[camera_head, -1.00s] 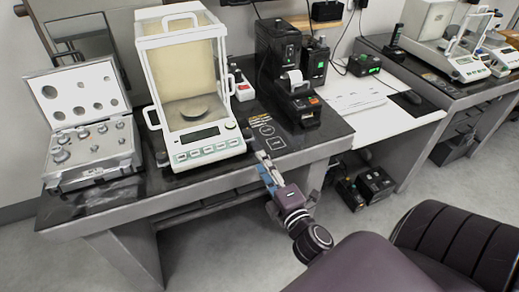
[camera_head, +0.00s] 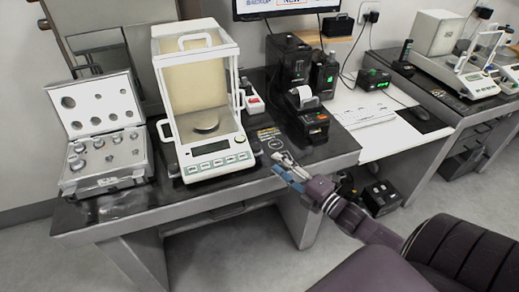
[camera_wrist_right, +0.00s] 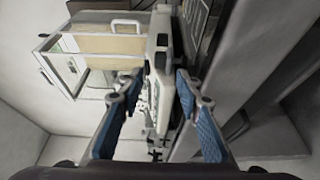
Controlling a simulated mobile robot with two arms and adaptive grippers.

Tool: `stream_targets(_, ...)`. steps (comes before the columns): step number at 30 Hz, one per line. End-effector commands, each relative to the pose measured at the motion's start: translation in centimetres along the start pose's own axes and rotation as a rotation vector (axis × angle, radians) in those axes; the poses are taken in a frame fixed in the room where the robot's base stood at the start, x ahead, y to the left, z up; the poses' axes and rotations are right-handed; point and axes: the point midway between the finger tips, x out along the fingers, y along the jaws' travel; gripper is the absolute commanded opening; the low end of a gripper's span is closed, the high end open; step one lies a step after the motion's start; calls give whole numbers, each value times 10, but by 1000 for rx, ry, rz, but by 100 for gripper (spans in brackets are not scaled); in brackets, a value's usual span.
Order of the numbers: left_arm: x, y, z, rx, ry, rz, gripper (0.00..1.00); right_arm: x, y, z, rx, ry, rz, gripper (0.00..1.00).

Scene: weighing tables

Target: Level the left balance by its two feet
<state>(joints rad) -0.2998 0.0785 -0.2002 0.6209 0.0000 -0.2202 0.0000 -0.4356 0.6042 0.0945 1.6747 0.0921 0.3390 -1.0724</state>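The left balance (camera_head: 212,148) stands on the left table, a white-framed glass case with a small round pan (camera_head: 206,122) inside and a display with keys in front. A dark round foot (camera_head: 172,168) shows at its front left corner. The front right foot is hard to make out. My right gripper (camera_head: 281,163) is just right of the balance's front right corner, at the table's front edge. In the right wrist view the gripper (camera_wrist_right: 157,88) is open, its blue-padded fingers apart, with the balance (camera_wrist_right: 113,45) lying sideways beyond them. I see no contact. My left gripper is not in view.
An open weight case (camera_head: 112,180) stands left of the balance. A monitor (camera_head: 285,8) is at the back. A second balance (camera_head: 470,78) stands on the right table. The table's front edge is close to my right gripper.

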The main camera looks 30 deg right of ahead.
Motion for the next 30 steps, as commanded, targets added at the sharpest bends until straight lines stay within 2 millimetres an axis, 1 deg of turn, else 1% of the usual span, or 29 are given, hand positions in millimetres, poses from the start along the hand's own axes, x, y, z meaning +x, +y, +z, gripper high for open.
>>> stream_targets(1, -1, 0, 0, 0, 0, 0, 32, 11, 2, 1, -2, 0, 4, 32)
stream_targets(9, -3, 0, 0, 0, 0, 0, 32, 60, 2, 0, 0, 0, 4, 32)
stream_targets(15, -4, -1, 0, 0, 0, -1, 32, 84, 1, 0, 0, -1, 1, 32)
stream_targets(21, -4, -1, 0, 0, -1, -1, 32, 95, 0, 0, 1, -1, 0, 32)
stream_targets(29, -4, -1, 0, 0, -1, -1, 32, 95, 0, 0, 1, 0, 0, 32)
stream_targets(30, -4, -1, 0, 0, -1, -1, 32, 95, 0, 0, 1, 0, 0, 30)
